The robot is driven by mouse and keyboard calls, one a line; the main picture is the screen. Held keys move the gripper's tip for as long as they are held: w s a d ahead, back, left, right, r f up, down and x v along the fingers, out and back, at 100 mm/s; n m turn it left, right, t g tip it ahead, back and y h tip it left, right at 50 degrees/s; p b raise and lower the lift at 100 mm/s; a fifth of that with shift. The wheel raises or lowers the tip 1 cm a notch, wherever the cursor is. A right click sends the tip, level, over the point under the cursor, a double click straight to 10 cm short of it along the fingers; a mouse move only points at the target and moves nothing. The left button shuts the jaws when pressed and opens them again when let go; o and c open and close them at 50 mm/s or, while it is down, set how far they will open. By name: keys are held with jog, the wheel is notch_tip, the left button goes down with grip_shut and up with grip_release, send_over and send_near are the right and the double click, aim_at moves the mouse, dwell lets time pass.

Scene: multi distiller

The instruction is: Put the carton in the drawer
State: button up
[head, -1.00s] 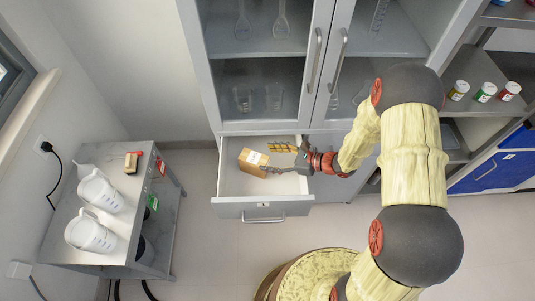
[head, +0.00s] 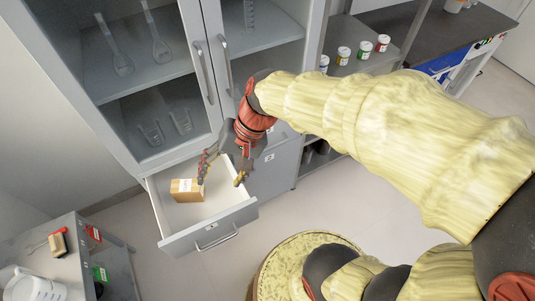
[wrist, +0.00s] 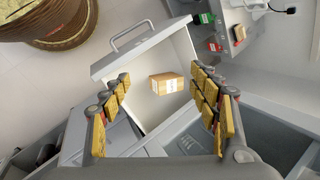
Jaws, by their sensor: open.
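The carton (head: 187,190) is a small brown box with a white label. It lies inside the pulled-out drawer (head: 214,235) of the glass-door cabinet, toward the drawer's left side in the head view. In the wrist view the carton (wrist: 167,84) rests on the white drawer floor, framed between my fingers but beyond them. My gripper (head: 221,177) is open and empty above the drawer, apart from the carton. In the wrist view my gripper (wrist: 161,107) shows its yellow finger pads spread wide. The drawer front (wrist: 145,50) has a bar handle.
The grey cabinet (head: 190,70) holds glassware behind its doors above the drawer. A side table (head: 60,265) with a jug (head: 35,287) stands at lower left. Several small jars (head: 363,49) stand on a shelf at right. The floor before the drawer is clear.

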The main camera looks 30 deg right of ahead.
jog(key=s+d+r+n+t+h, duration=0.4)
jog(key=s+d+r+n+h, duration=0.1)
jog(key=d+r, duration=0.3)
jog(key=shift+s+d+r, duration=0.35)
jog(key=shift+s+d, duration=0.1)
jog(key=shift+d, duration=0.45)
